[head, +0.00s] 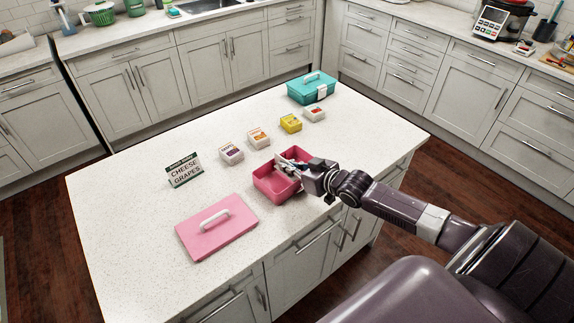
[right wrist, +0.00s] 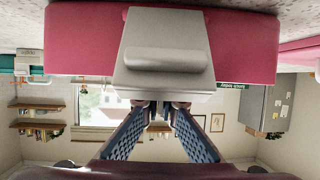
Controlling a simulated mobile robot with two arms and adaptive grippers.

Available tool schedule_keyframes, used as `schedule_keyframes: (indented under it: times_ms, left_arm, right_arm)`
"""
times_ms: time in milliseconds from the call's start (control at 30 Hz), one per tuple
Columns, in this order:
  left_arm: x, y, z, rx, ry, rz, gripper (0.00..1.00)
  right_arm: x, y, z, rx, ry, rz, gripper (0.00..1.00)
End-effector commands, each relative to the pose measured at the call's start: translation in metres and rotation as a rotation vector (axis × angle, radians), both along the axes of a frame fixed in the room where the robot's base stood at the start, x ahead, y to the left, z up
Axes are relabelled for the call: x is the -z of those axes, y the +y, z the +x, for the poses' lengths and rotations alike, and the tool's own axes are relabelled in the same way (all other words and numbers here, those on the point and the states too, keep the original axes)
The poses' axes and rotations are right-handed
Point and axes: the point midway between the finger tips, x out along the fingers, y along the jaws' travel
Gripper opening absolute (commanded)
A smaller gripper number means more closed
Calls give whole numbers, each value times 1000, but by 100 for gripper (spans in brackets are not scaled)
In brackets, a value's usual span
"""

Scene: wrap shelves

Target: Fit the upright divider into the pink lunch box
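The open pink lunch box (head: 264,187) stands on the island, with its hollow facing up. It also shows, upside down and close up, in the right wrist view (right wrist: 80,48), with a pale grey latch (right wrist: 165,35) on its near wall. My right gripper (head: 287,161) reaches over the box's right side. In the right wrist view its two fingers (right wrist: 161,106) converge, and their tips are partly hidden behind the latch. Pale slim shapes show at the gripper in the head view, too small to tell whether the divider is among them. My left gripper is out of view.
A pink lid (head: 213,240) with a white handle lies left of the box. Behind are a sign (head: 184,169), several small food containers (head: 259,137) and a teal lunch box (head: 309,91). The island's left part is clear.

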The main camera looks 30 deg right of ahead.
Motion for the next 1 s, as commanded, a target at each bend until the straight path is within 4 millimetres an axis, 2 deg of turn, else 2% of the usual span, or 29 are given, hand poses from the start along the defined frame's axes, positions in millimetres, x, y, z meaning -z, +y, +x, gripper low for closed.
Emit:
schedule_keyframes:
  times_ms: [867, 1000]
  left_arm:
    - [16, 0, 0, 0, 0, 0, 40]
    - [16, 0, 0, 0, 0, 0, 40]
  right_arm:
    - [23, 0, 0, 0, 0, 0, 0]
    - [23, 0, 0, 0, 1, 0, 15]
